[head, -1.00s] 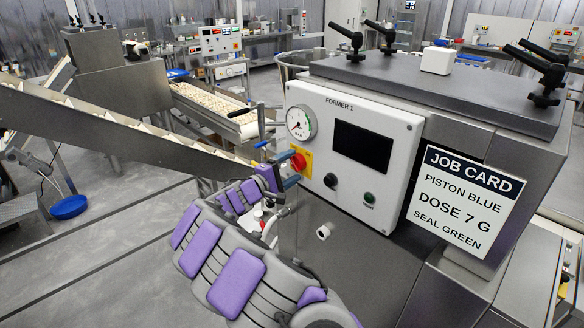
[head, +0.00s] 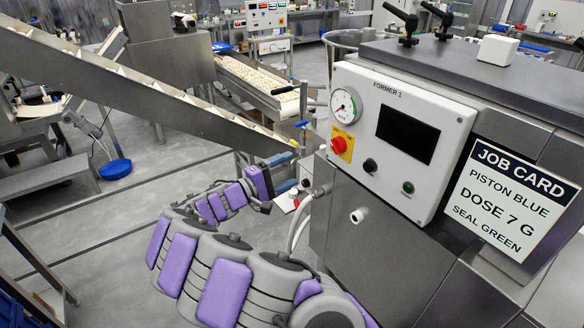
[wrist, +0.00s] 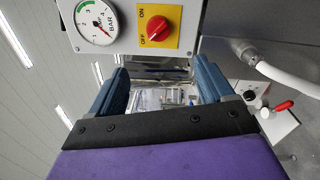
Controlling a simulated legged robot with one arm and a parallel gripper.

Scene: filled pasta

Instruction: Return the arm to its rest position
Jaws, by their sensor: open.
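My gripper (head: 283,172) is at the end of my purple and grey arm, left of the Former 1 control panel (head: 398,140). It is open, with its two blue fingers apart and nothing between them in the wrist view (wrist: 163,88). The red rotary switch (head: 339,145) on its yellow plate is up and right of the fingers, apart from them in the head view. In the wrist view the switch (wrist: 158,28) is ahead of the fingers, its white mark near OFF. The pressure gauge (wrist: 96,24) is beside it.
A job card (head: 510,199) is on the machine front at right. A sloped conveyor (head: 150,100) runs behind my arm, and a belt of pasta (head: 250,80) lies beyond. A white hose (head: 297,222) hangs close to my arm.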

